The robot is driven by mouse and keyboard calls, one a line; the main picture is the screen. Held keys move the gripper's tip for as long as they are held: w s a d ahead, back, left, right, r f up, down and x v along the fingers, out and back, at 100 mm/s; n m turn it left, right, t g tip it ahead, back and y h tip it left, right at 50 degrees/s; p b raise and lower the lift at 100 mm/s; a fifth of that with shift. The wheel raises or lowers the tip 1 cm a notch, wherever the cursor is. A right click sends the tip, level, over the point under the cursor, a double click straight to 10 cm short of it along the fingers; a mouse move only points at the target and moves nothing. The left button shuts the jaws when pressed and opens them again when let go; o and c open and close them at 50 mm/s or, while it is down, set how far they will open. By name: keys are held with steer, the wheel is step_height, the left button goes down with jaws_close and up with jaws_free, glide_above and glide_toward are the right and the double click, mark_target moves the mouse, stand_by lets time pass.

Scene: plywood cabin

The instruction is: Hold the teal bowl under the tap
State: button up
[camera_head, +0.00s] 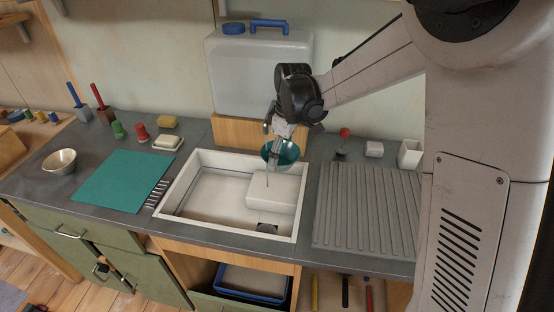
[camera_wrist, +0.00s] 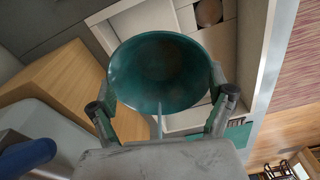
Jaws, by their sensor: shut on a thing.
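The teal bowl (camera_head: 286,151) is above the back right part of the white sink (camera_head: 176,187), in front of a wooden block (camera_head: 232,131). My gripper (camera_head: 277,141) is shut on the bowl. In the wrist view the bowl (camera_wrist: 160,72) sits between the two fingers of my gripper (camera_wrist: 162,92), and its inside looks empty. A thin pale vertical line shows just below the bowl in the head view; I cannot tell what it is. I cannot make out the tap; my gripper and wrist cover part of the area behind the bowl.
A white canister (camera_head: 235,75) with a blue cap and handle stands on the wooden block. A white box-like shape (camera_head: 275,192) is in the sink. A ribbed drainboard (camera_head: 360,210) lies right. A teal mat (camera_head: 125,180) and metal bowl (camera_head: 60,162) are left.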

stand_by(0.4)
steer(key=shift+a, duration=0.55)
steer(key=shift+d, duration=0.25)
steer(key=shift+d+b, duration=0.35)
steer(key=shift+d, duration=0.05)
steer(key=s, duration=0.8)
stand_by(0.7)
stand_by(1.1)
steer(key=shift+s+r+p, duration=0.55)
steer(key=shift+s+r, duration=0.45)
steer(key=shift+s, duration=0.25)
steer(key=shift+s+r+p, duration=0.55)
steer(key=shift+s+r, duration=0.45)
steer(key=shift+s, duration=0.25)
steer(key=shift+w, duration=0.1)
